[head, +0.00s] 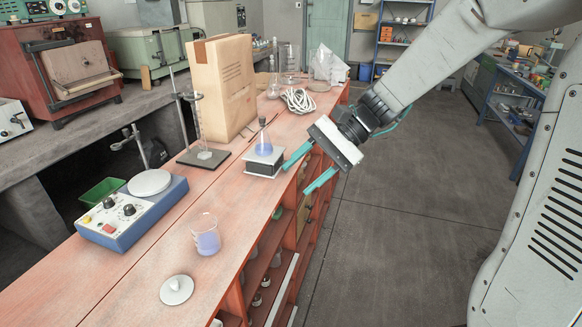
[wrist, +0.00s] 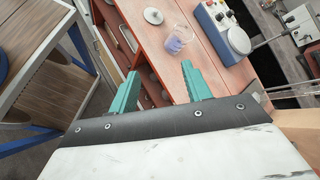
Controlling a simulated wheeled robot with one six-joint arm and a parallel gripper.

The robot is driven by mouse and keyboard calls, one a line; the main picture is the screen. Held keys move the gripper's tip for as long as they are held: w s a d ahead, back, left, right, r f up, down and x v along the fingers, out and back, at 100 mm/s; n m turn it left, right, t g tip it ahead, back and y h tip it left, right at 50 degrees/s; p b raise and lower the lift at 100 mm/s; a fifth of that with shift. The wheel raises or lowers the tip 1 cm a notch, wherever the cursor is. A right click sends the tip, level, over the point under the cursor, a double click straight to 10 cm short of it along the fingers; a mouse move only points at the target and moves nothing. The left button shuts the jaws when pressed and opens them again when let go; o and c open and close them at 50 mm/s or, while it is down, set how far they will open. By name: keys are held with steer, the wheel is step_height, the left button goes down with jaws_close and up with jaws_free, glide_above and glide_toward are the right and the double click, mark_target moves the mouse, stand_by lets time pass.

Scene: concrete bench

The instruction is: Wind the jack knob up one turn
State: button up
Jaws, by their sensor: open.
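The small lab jack (head: 262,167) stands on the red bench, with a pale top plate and dark sides. A conical flask (head: 263,148) of blue liquid with a dark stopper stands upright on it. I cannot make out the jack knob in either view. My gripper (head: 295,181) is open, with two teal fingers apart and nothing between them. It is just right of the jack, by the bench's right edge; one fingertip is close to the jack, and I cannot tell whether they touch. In the wrist view, my gripper (wrist: 160,70) shows open and the jack is not visible.
A beaker (head: 206,238) of blue liquid, a white lid (head: 176,290) and a blue hotplate stirrer (head: 132,212) stand nearer on the bench. The aisle at right is free.

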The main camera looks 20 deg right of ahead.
steer(key=w+d+f+m+t+y, duration=0.2)
steer(key=w+f+m, duration=0.1)
steer(key=w, duration=0.3)
steer(key=w+d+f+m+t+y, duration=0.1)
steer(key=w+f+m+t+y, duration=0.15)
steer(key=w, duration=0.35)
steer(key=m+t, duration=0.7)
steer(key=m, duration=0.3)
glide_toward(291, 172)
step_height(291, 172, up, 3)
steer(key=w+a, duration=0.1)
steer(key=a, duration=0.1)
steer(key=shift+h, duration=0.35)
steer(key=x, duration=0.7)
steer(key=shift+w+a, duration=0.15)
steer(key=shift+a, duration=0.1)
steer(key=c, duration=1)
